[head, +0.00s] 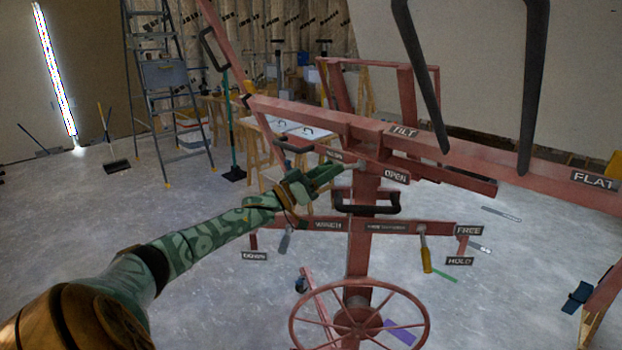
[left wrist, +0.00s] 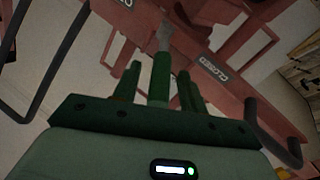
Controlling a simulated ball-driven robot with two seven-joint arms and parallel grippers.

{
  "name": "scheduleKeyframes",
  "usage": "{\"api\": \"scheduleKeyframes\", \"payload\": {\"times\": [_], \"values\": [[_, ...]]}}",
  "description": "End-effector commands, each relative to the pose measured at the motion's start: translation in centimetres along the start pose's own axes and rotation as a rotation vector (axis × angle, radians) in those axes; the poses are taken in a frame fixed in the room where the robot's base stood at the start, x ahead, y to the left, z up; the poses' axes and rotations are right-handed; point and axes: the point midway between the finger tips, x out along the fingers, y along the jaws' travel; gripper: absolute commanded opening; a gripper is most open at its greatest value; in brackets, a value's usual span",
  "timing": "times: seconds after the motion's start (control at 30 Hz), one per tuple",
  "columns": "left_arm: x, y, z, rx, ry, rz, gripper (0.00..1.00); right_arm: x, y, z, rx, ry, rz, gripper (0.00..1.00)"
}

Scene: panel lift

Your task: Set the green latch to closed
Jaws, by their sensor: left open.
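My left gripper (head: 322,177) is in front of the red panel lift frame, just left of the OPEN plate (head: 396,176). In the left wrist view my left gripper (left wrist: 158,88) is open, with the green latch handle (left wrist: 160,76) between its fingers. A grey shaft (left wrist: 163,38) joins the handle to the red frame. The CLOSED plate (left wrist: 212,70) is to the right of the shaft there, and part of another plate shows at the top. In the head view the fingers and handle overlap, so contact is unclear. My right gripper is out of view.
Below are a black handle (head: 367,208), a yellow-handled lever (head: 426,254) beside the FREE and HOLD plates, and a red handwheel (head: 359,318). The red TILT beam (head: 450,150) crosses above. A stepladder (head: 165,80) stands behind. Floor at left is mostly clear.

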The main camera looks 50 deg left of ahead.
Motion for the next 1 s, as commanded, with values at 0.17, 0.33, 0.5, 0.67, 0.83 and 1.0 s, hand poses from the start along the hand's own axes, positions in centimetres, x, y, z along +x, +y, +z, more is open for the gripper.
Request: {"api": "scheduleKeyframes", "payload": {"times": [0.17, 0.33, 0.5, 0.67, 0.83, 1.0], "values": [[-2.4, 0.0, 0.1, -0.001, -0.005, -0.001, 0.42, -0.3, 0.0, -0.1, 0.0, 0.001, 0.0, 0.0], [-6.4, 0.0, 0.1, -0.002, -0.008, -0.003, 0.42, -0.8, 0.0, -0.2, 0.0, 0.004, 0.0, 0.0], [-10.5, 0.0, 0.0, -0.001, -0.007, -0.003, 0.42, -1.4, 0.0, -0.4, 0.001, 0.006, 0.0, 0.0], [-13.7, 0.0, 0.0, -0.001, -0.004, -0.003, 0.42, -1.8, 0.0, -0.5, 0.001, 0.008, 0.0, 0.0], [-15.5, 0.0, 0.0, 0.001, -0.001, -0.001, 0.42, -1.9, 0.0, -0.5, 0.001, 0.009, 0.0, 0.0], [-16.0, 0.0, 0.0, 0.0, -0.001, 0.001, 0.42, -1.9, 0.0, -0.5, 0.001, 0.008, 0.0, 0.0]]}}
